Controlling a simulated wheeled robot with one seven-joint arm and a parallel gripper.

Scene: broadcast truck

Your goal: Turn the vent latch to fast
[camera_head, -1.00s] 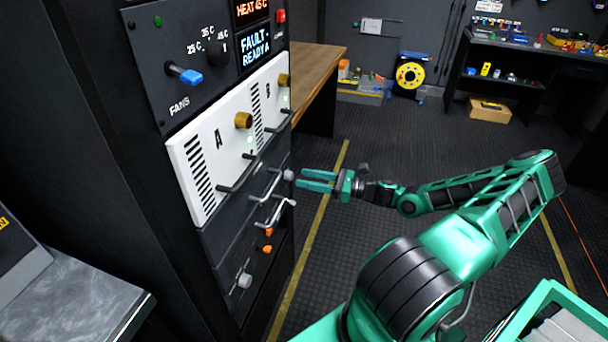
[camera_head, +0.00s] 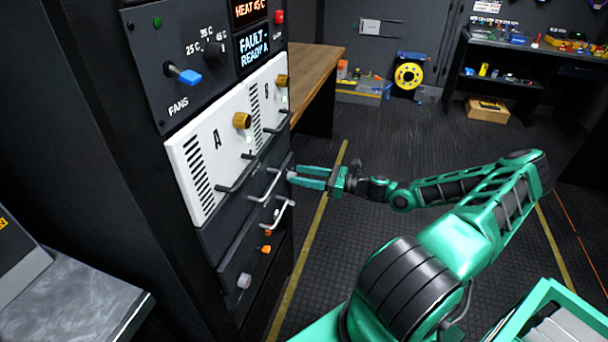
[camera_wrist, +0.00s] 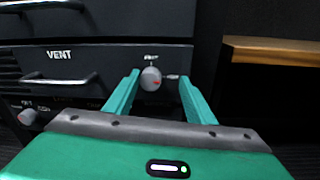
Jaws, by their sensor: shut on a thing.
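The vent latch is a round grey knob (camera_wrist: 151,80) with a small red mark, on the dark front right of the word VENT (camera_wrist: 60,55). A small blurred label sits above it and another to its right; I cannot read them surely. My gripper (camera_wrist: 158,84) is shut on the knob, one teal finger on each side. In the head view my gripper (camera_head: 293,175) reaches the rack's right edge from the right, and its fingertips mostly hide the knob.
Metal drawer handles (camera_head: 268,186) stick out just left of my fingertips. Another grey knob (camera_head: 244,281) sits lower on the rack. A wooden bench (camera_head: 315,68) stands behind the rack.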

